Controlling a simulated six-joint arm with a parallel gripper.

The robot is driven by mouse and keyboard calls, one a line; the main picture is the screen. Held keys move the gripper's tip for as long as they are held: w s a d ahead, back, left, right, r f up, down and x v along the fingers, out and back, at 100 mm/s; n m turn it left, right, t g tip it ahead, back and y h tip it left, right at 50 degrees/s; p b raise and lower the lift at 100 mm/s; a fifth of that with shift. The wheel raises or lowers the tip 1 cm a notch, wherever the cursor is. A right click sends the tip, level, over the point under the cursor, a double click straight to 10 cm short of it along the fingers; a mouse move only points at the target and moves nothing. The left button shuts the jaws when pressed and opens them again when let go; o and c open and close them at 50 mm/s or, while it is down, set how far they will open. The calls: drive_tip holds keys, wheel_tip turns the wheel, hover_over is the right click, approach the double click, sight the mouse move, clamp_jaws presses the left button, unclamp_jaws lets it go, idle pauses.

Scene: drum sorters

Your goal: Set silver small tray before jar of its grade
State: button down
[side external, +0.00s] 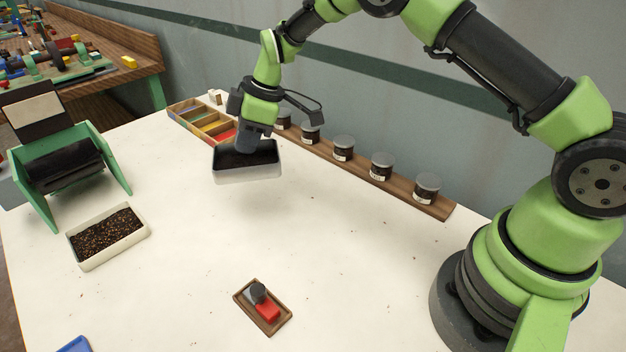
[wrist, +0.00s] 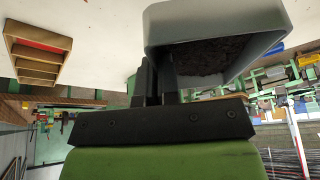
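The silver small tray (side external: 247,173) hangs from my gripper (side external: 247,143), a little above the white table. It holds dark, fine material and also shows in the wrist view (wrist: 215,25). My gripper's fingers (wrist: 155,78) are shut on one wall of the tray. Several dark jars with grey lids stand in a row on a wooden board (side external: 315,155) along the wall, behind and right of the tray. One jar (side external: 343,148) is near the middle of the row. Some jar labels are partly visible but too small to read; the leftmost jar is partly hidden by my gripper.
A wooden box with coloured compartments (side external: 203,122) is behind and left of the tray. A cream tray of mixed grains (side external: 108,237) sits by the green drum machine (side external: 62,165). A small wooden stand with a red block (side external: 263,306) lies in front. The table's middle is clear.

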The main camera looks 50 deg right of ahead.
sight(297, 175)
drive_tip(key=d+n+g, duration=0.3)
drive_tip(key=d+n, duration=0.4)
drive_tip(key=d, duration=0.5)
drive_tip(key=shift+y, duration=0.4)
drive_tip(key=f, duration=1)
drive_tip(key=shift+s+d+f, duration=0.2)
drive_tip(key=shift+s, duration=0.2)
drive_tip(key=c, duration=1.4)
unclamp_jaws()
drive_tip(key=shift+o, duration=0.2)
